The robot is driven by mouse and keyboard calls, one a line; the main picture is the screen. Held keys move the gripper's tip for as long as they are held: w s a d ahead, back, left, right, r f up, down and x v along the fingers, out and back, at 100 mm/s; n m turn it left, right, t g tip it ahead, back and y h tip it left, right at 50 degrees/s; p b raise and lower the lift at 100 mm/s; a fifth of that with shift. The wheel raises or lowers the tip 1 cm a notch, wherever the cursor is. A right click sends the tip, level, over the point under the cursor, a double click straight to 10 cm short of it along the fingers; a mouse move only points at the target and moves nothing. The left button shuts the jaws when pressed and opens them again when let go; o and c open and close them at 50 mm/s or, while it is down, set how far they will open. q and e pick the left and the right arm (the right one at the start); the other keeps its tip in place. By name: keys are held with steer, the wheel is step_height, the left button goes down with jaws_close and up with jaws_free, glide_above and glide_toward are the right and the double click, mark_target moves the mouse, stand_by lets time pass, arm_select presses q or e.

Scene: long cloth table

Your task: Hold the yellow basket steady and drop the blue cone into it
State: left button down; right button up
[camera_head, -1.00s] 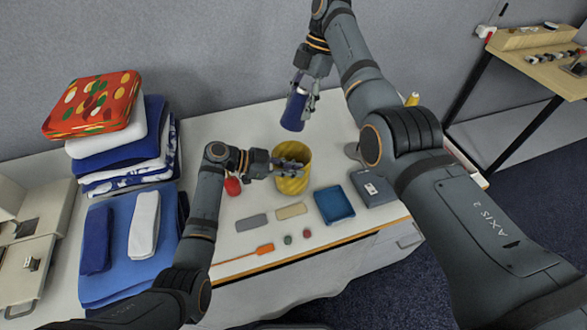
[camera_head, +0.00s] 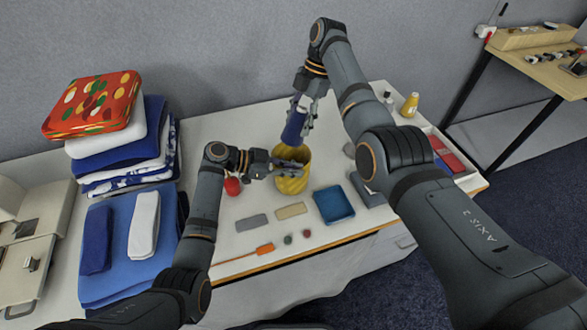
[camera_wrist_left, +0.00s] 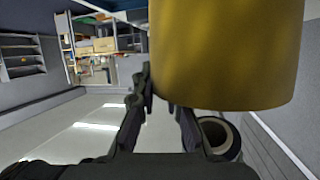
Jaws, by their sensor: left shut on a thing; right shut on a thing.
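The yellow basket (camera_head: 293,183) stands upright on the table. My left gripper (camera_head: 284,167) is shut on its left side near the rim; the basket also fills the upper right of the left wrist view (camera_wrist_left: 225,50). The blue cone (camera_head: 294,126) is in my right gripper (camera_head: 303,106), which is shut on it and holds it above the basket's rear rim. The cone's lower end is close to the basket opening in the picture. The exact gap between them cannot be told.
A red ball-like thing (camera_head: 233,186) lies left of the basket. A blue square box (camera_head: 333,204), flat blocks (camera_head: 252,222) and an orange tool (camera_head: 265,249) lie in front. Folded towels (camera_head: 130,240) are stacked at left. A yellow bottle (camera_head: 410,105) stands at the back right.

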mark_target(299, 136)
steer(key=shift+f, duration=2.7)
steer(key=o, duration=0.8)
steer(key=shift+f, duration=0.25)
steer(key=o, duration=0.6)
steer(key=shift+r, duration=0.1)
